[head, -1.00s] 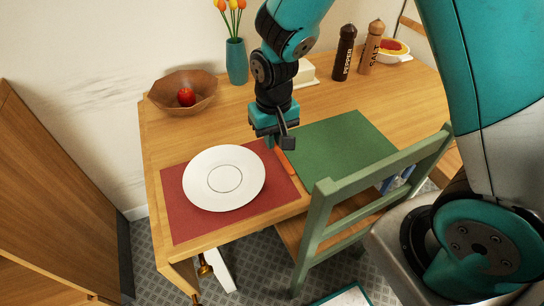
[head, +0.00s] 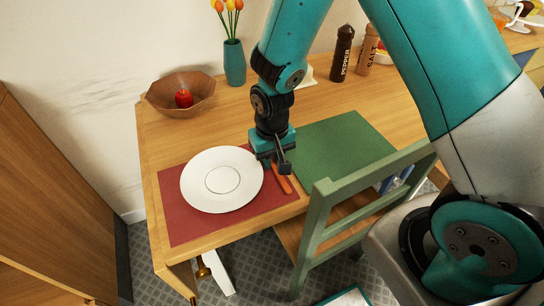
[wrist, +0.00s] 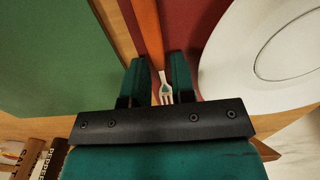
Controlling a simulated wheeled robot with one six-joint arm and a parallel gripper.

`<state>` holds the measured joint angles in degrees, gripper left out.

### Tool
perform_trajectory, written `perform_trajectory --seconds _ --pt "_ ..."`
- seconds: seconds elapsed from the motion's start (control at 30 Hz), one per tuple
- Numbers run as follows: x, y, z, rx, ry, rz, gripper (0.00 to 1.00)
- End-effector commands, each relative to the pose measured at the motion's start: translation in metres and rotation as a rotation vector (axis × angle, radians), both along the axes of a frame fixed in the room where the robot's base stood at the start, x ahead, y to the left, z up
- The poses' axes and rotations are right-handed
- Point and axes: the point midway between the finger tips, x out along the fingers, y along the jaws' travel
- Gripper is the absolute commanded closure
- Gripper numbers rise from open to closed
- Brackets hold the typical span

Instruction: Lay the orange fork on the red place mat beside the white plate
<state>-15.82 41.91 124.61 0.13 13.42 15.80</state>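The orange fork (head: 283,183) is at the right side of the red place mat (head: 187,227), between the white plate (head: 208,198) and the green mat. My gripper (head: 276,166) is low over the fork's far end. In the wrist view, the orange handle (wrist: 147,28) runs up from between my close-set fingers (wrist: 161,65), and the pale tines (wrist: 166,93) show between them. The gripper looks shut on the fork near its neck. The plate sits on the red mat to the fork's left. Whether the fork touches the mat is hard to tell.
The green mat (head: 340,145) lies to the right, with a green chair (head: 325,210) at the table's front. A wooden bowl (head: 160,98) with a red fruit, a teal vase (head: 234,62), and pepper (head: 342,55) and salt (head: 368,48) mills stand farther back.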

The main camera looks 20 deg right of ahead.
Motion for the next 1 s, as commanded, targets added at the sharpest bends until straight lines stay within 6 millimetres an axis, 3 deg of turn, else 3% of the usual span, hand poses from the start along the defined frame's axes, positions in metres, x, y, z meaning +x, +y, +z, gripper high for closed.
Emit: perform_trajectory --seconds 0.23,0.37,0.8,1.0 --pt "0.0 0.0 0.002 0.0 0.0 0.0 0.77" --pt "0.001 0.0 0.012 0.001 -0.004 0.0 0.77" --pt "0.0 0.0 0.102 0.001 -0.005 0.0 0.77" --pt "-0.001 0.001 0.124 0.005 -0.003 0.005 0.77"
